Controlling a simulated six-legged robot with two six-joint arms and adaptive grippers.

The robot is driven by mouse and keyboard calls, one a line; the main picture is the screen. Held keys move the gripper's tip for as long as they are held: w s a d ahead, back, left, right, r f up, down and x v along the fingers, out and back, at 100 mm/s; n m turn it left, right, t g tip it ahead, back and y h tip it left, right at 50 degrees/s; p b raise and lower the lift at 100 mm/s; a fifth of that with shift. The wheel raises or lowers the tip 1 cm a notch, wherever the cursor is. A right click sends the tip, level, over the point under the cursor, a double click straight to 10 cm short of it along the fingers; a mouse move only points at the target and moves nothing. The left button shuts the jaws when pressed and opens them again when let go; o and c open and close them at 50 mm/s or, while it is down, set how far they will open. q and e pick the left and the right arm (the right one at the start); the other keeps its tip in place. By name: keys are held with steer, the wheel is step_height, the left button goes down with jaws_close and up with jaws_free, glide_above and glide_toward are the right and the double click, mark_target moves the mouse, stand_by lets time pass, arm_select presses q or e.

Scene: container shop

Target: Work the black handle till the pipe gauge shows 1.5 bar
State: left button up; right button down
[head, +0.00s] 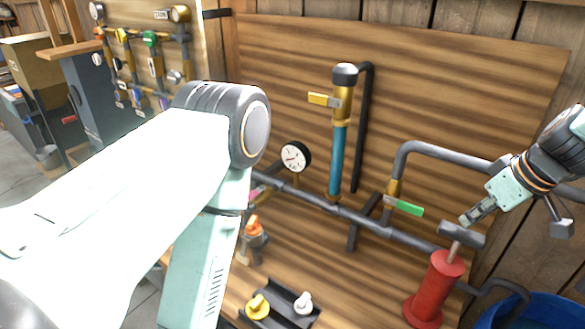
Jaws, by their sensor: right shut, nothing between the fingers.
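The black handle (462,235) is a T-bar on a short rod above the red pump cylinder (433,290) at the lower right. My right gripper (470,216) comes in from the right with its fingers shut and empty. Its tips are just above the handle bar; I cannot tell whether they touch it. The pipe gauge (295,157) has a white round dial on the dark pipe at the middle; its needle is too small to read surely. My left arm crosses the left side, and its gripper is out of view.
A green lever valve (405,207) and a yellow lever valve (322,100) sit on the pipework. A dark tray (270,321) holds a yellow and a white part. A blue tub (535,312) stands right of the pump. Wooden boards back the pipes.

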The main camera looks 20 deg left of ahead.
mark_target(469, 236)
steer(key=shift+w+a, duration=0.1)
steer(key=shift+a, duration=0.05)
steer(key=shift+f, duration=0.15)
steer(key=shift+f+b, duration=0.9)
steer(key=shift+b, duration=0.1)
steer(key=shift+f+b, duration=1.8)
steer(key=shift+f, duration=0.35)
step_height(469, 236, up, 6)
steer(key=p, duration=0.4)
steer(key=shift+r, duration=0.25)
steer(key=shift+f, duration=0.1)
